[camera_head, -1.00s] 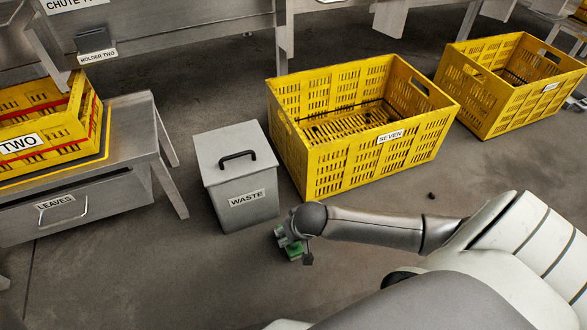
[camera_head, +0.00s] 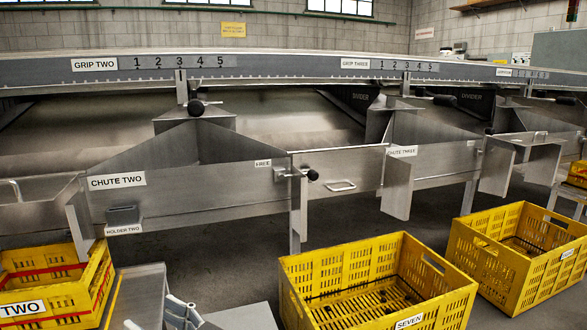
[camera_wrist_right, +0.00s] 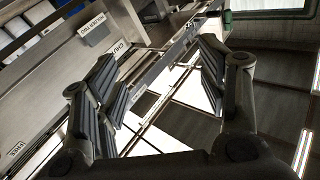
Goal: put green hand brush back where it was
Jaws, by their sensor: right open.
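The green hand brush is in neither current view. My right gripper (camera_wrist_right: 165,95) is open in the right wrist view, with nothing between its fingers. Holder two (camera_head: 123,215), a small grey box on the front of chute two (camera_head: 165,195), shows in the head view with no brush seen in it. The holder two label (camera_wrist_right: 92,28) also shows, tilted, in the right wrist view behind the fingers.
A yellow crate labelled two (camera_head: 45,318) stands at the lower left. The waste bin lid (camera_head: 240,317) shows at the bottom edge. Yellow crate seven (camera_head: 345,260) stands right of it, with another yellow crate (camera_head: 500,270) farther right. Bare floor lies under the chutes.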

